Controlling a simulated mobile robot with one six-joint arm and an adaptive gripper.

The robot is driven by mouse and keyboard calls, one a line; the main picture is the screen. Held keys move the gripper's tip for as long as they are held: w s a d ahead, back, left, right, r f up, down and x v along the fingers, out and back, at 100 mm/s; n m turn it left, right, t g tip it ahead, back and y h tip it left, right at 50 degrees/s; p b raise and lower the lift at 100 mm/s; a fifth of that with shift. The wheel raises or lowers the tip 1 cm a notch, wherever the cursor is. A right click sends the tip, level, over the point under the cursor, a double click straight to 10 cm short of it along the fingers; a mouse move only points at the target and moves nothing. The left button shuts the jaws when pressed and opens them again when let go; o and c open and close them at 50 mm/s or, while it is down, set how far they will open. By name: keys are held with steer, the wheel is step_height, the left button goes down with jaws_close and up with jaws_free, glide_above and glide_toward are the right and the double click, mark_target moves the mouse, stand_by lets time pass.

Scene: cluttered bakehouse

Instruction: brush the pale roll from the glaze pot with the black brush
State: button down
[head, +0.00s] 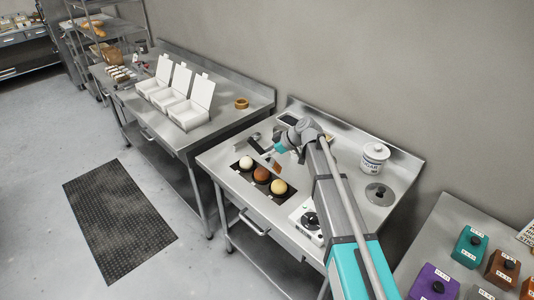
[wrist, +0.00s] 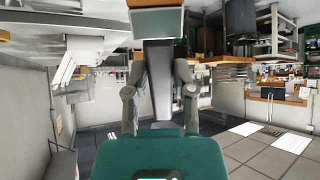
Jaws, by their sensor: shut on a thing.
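The pale roll (head: 246,163) sits at the left end of a row of three on a dark tray on the middle steel table. A brown roll (head: 261,174) and a yellowish roll (head: 279,187) are beside it. My gripper (head: 273,150) is above the table, just behind the rolls and apart from the pale one. In the wrist view my gripper (wrist: 160,92) is shut on a long dark grey thing, seemingly the black brush (wrist: 158,75). I cannot pick out the glaze pot with certainty; my arm hides part of the table.
A white sugar jar (head: 374,158) and a round grey lid (head: 380,194) stand at the right of the table. A white scale (head: 306,216) is at the front. Open white boxes (head: 187,114) stand on the left table. Coloured blocks (head: 434,284) are at lower right.

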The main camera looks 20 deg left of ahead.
mark_target(272, 163)
steer(key=shift+f+b, duration=2.2)
steer(key=shift+f, duration=0.1)
steer(key=shift+f+b, duration=0.65)
stand_by(1.2)
steer(key=shift+w, duration=0.1)
stand_by(0.3)
steer(key=shift+w+a, duration=0.1)
steer(key=shift+w, duration=0.35)
steer(key=shift+s, duration=0.1)
stand_by(0.3)
steer(key=shift+s+d, duration=0.2)
steer(key=shift+s, duration=0.8)
steer(key=shift+w, duration=0.1)
